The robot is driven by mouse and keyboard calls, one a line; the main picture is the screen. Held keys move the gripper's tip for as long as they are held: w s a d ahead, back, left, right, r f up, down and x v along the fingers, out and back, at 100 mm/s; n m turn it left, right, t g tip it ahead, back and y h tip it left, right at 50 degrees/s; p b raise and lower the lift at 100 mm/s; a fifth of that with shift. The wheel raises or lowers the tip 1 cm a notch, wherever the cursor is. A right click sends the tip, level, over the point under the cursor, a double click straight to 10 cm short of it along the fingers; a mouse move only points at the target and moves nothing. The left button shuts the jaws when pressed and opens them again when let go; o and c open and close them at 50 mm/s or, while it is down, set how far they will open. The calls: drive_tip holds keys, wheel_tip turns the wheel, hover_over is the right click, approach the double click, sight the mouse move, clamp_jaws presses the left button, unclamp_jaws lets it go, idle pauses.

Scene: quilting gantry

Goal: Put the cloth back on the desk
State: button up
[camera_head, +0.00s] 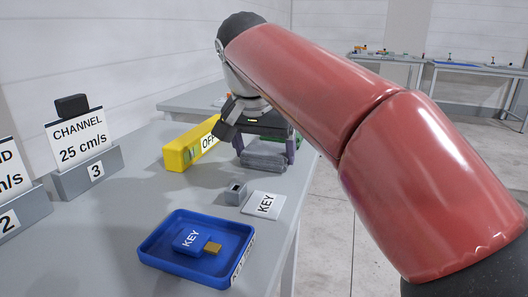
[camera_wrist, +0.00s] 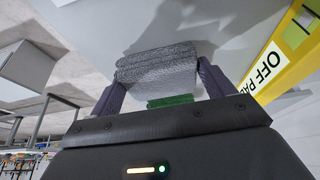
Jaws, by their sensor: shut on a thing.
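The cloth (camera_head: 263,162) is a grey, rolled or folded bundle between the fingers of my gripper (camera_head: 264,152). In the wrist view the cloth (camera_wrist: 158,67) shows a knitted texture and spans between the two dark purple fingers of my gripper (camera_wrist: 160,85). The gripper is shut on it. A small green patch (camera_wrist: 170,101) shows behind the cloth; I cannot tell what it belongs to. The cloth is over the grey desk (camera_head: 150,203), near its right edge. I cannot tell whether it touches the desk top.
A yellow block marked OFF (camera_head: 180,156) stands just left of my gripper. Nearer are a small grey block (camera_head: 235,192), a white KEY card (camera_head: 264,205) and a blue tray (camera_head: 160,256) holding a blue key (camera_head: 190,240). Sign stand 3 (camera_head: 85,174) is at left.

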drive_tip(key=shift+f, duration=0.15)
drive_tip(key=shift+f, duration=0.15)
drive_tip(key=o, duration=0.9)
drive_tip(key=shift+f+b, duration=0.1)
drive_tip(key=shift+b, duration=0.35)
drive_tip(key=p+v, duration=0.2)
drive_tip(key=v, duration=0.6)
